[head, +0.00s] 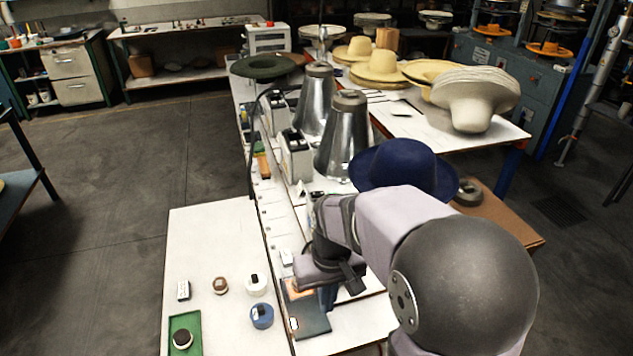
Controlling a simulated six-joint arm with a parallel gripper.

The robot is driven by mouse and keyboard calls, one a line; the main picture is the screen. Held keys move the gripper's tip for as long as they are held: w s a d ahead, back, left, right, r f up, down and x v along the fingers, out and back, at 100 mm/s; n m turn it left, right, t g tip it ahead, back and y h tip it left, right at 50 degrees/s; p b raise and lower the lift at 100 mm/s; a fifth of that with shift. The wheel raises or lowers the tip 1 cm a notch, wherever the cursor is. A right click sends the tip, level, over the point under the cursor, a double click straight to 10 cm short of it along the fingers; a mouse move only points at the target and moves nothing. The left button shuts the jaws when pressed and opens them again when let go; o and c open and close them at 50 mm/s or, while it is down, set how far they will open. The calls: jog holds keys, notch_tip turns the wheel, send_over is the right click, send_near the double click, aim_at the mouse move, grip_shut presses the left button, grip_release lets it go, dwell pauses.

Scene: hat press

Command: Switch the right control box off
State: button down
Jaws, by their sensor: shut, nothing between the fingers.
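Two white control boxes with dark tops stand on the white bench beside the metal cones. The nearer control box (297,162) is further right in the picture. The farther control box (275,118) is partly hidden behind a black cable. Their switch positions are too small to tell. My gripper (327,297) is shut and empty, low over the near part of the bench by a dark flat panel (312,322). It is well apart from both boxes, nearer to the viewer. My arm covers part of the bench to its right.
Two metal cones (345,135) stand right of the boxes. A navy hat (403,168) lies behind my arm. A black cable (252,145) arches left of the boxes. Small round items, including a blue one (262,316), and a green tray (172,333) lie at the front left.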

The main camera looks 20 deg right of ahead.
jog(key=w+d+r+t+p, duration=0.1)
jog(key=w+d+r+p, duration=0.2)
jog(key=w, duration=0.7)
jog(key=w+d+r+t+p, duration=0.1)
jog(key=w+d+r+p, duration=0.2)
jog(key=w+r, duration=0.5)
jog(key=w+d+r+p, duration=0.3)
jog(key=w+r+p, duration=0.1)
jog(key=w, duration=0.9)
jog(key=shift+w+r+t, duration=0.3)
jog(key=shift+r+t, duration=0.1)
jog(key=shift+r, duration=0.45)
jog(key=shift+d, duration=0.1)
jog(key=shift+f, duration=0.15)
